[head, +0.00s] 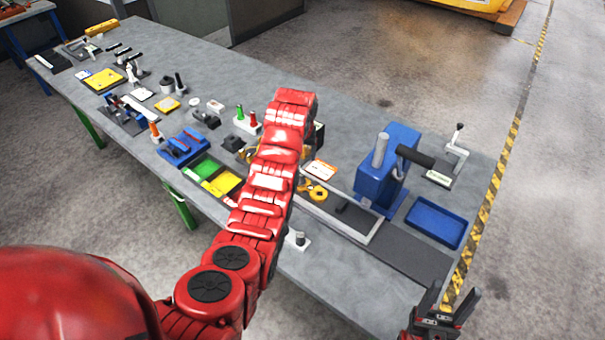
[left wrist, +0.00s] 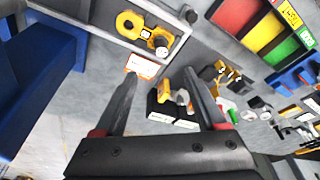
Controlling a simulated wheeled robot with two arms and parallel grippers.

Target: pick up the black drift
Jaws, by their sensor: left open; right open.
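I cannot clearly single out the black drift. Several short black rod-shaped pieces (head: 122,50) lie near the far left end of the table, and a dark upright piece (head: 178,84) stands nearer. My left arm reaches over the middle of the table, and its gripper is mostly hidden behind the arm in the head view. In the left wrist view my left gripper (left wrist: 161,84) is open and empty, above black blocks (left wrist: 160,108) with a yellow piece by them. My right gripper (head: 440,314) is open at the lower right, by the table's near edge.
The grey table (head: 345,103) carries many small parts. A blue press (head: 386,165) and blue tray (head: 436,222) stand at the right. A grey-rimmed tray (head: 372,236), yellow rings (head: 318,193) and green and yellow bins (head: 203,167) lie around my left arm. The far middle edge is clear.

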